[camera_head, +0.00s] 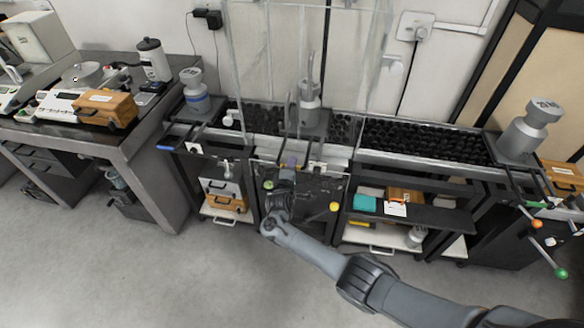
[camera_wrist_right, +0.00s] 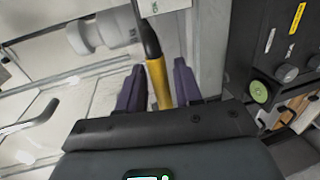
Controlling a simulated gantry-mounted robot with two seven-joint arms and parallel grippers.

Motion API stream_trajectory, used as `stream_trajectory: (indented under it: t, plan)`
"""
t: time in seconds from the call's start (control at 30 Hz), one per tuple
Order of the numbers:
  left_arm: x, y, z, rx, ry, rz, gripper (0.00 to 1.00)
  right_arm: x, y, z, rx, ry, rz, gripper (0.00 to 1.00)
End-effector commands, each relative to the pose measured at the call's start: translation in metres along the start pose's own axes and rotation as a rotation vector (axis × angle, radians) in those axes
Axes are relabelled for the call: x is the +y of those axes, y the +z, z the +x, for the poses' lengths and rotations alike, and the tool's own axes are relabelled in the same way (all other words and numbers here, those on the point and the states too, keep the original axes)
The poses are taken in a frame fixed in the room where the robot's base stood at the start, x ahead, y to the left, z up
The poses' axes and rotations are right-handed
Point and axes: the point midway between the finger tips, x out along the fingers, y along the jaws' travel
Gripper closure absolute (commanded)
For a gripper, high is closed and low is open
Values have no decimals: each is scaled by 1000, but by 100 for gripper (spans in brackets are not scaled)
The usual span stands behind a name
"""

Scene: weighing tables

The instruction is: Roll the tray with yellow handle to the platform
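My right gripper (camera_head: 290,162) is at the front of the middle station in the head view. In the right wrist view, its two purple fingers (camera_wrist_right: 158,88) stand close on both sides of a yellow handle (camera_wrist_right: 158,80) with a black shaft and appear shut on it. In the head view the handle is hidden at the gripper. Behind the gripper, a grey weight (camera_head: 310,105) stands upright amid the black rollers, inside clear panels. The tray under it is hard to make out. A silver surface (camera_head: 335,153) at the middle front may be part of the platform. My left gripper is out of view.
Black rollers (camera_head: 420,140) run right of the middle. A weight (camera_head: 195,90) stands at left near a blue handle (camera_head: 165,148); another weight (camera_head: 530,130) stands at right near a green handle (camera_head: 536,205). Clear panels (camera_head: 250,60) surround the middle. Floor in front is free.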

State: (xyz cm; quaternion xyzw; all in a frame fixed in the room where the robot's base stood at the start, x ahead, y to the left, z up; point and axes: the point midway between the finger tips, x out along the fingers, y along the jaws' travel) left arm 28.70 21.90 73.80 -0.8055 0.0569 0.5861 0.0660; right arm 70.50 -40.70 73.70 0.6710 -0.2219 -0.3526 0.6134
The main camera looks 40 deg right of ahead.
Motion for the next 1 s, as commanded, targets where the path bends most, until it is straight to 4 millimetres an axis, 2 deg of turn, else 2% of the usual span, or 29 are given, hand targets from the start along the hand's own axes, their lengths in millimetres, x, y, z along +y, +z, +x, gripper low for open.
stream_trajectory:
  t: [0.27,0.7,0.83,1.0]
  plan:
    - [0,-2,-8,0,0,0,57,1,-1,-10,3,-2,-1,65]
    - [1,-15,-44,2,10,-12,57,3,0,-80,2,-3,1,65]
    - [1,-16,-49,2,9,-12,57,2,0,-96,1,-1,0,65]
    - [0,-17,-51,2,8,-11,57,1,0,-106,0,0,0,65]
